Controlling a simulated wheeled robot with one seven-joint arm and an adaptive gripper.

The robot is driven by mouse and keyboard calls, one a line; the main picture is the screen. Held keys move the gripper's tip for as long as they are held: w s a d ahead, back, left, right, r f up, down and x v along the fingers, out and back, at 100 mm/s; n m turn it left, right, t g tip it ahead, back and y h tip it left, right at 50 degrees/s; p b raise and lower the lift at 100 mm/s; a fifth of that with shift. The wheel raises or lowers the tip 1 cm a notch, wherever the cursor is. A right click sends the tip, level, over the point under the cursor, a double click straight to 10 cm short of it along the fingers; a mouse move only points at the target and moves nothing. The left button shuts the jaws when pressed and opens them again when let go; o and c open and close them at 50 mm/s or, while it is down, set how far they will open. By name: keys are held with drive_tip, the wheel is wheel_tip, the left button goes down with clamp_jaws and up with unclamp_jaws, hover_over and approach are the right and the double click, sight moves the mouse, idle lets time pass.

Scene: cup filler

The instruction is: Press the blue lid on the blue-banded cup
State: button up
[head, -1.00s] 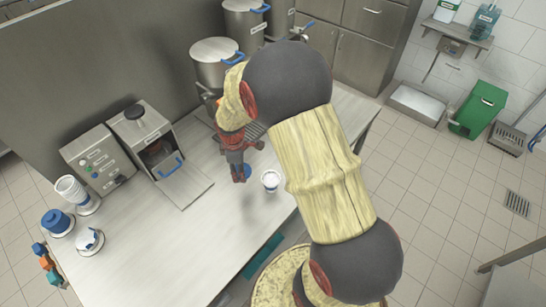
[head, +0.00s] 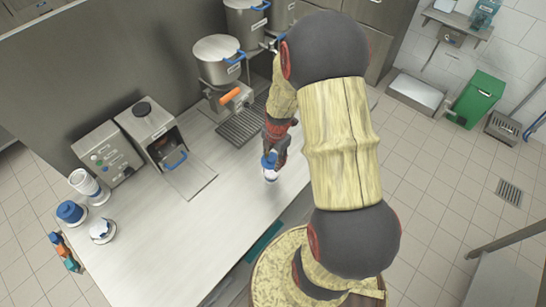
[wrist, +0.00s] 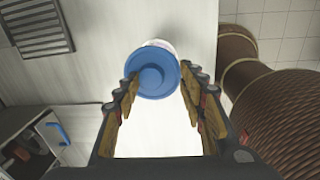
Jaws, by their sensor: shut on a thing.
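My gripper (head: 271,154) is shut on the blue lid (head: 268,161) at the front right of the counter. In the wrist view the round blue lid (wrist: 152,76) sits between the two fingertips (wrist: 159,80). The white cup (head: 271,176) is directly below the lid, upright on the counter. A sliver of its pale rim (wrist: 160,44) shows past the lid's far edge in the wrist view. The lid is over the cup's mouth; I cannot tell if it is seated. The cup's band is not clear from here.
Stacked cups (head: 84,182), blue lids (head: 70,211) and white lids (head: 102,230) stand at the counter's left. A machine with an open door (head: 189,180) is behind them. A drip grate (head: 243,123) and a pot (head: 217,62) are at the back. The counter's middle is clear.

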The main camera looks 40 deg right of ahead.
sight(273, 172)
drive_tip(key=shift+f+b, duration=2)
drive_tip(key=shift+f, duration=1.25)
drive_tip(key=shift+f+b, duration=0.3)
drive_tip(key=o, duration=0.7)
drive_tip(key=shift+o, duration=0.2)
drive_tip(key=shift+r, duration=0.15)
drive_tip(key=r, duration=0.7)
drive_tip(key=s+r, duration=0.1)
drive_tip(key=r, duration=0.3)
drive_tip(key=shift+r, duration=0.35)
